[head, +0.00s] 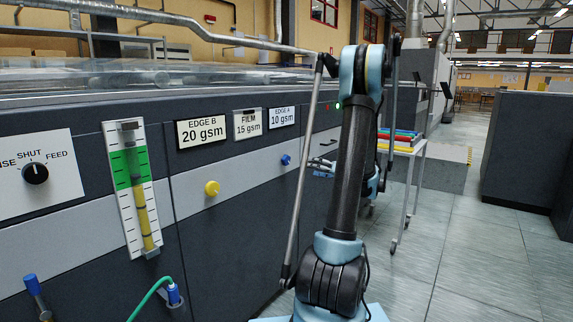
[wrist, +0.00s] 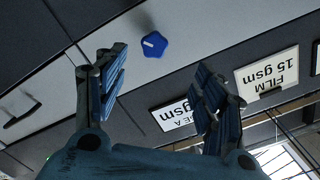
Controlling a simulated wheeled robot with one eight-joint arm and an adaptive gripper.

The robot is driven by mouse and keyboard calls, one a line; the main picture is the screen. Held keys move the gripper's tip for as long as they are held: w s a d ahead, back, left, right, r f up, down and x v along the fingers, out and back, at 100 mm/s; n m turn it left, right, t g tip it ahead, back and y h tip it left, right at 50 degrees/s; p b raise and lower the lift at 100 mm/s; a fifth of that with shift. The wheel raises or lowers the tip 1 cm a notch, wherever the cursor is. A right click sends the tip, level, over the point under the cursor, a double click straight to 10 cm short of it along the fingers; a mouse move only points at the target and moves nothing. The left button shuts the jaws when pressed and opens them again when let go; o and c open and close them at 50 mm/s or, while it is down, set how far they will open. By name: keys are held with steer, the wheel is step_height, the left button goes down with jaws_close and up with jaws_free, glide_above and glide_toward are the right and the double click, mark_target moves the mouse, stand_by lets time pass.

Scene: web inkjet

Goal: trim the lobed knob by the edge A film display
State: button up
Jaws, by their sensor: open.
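The blue lobed knob (head: 286,160) sits on the light band of the machine front, below the EDGE A display (head: 283,117) reading 10 gsm. The wrist view shows the scene upside down: the blue knob (wrist: 154,44), five-sided with a white pointer line, lies beyond my fingertips and between their lines. The EDGE A plate (wrist: 172,115) is partly hidden by a finger. My gripper (wrist: 162,75) is open and empty, apart from the knob. In the head view my gripper (head: 320,168) is right of the knob, partly hidden by my arm.
The FILM display (head: 248,123) reads 15 gsm and EDGE B (head: 201,132) reads 20 gsm. A yellow knob (head: 211,188) sits below EDGE B. A selector dial (head: 35,173) points to SHUT. A cart (head: 403,145) with coloured items stands behind my arm.

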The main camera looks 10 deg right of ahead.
mark_target(288, 161)
steer(key=shift+t, duration=0.3)
steer(key=x, duration=1.1)
steer(key=d+x, duration=0.1)
steer(key=x, duration=0.4)
steer(key=shift+w+a, duration=0.35)
steer(key=shift+w, duration=0.35)
steer(key=c, duration=1.1)
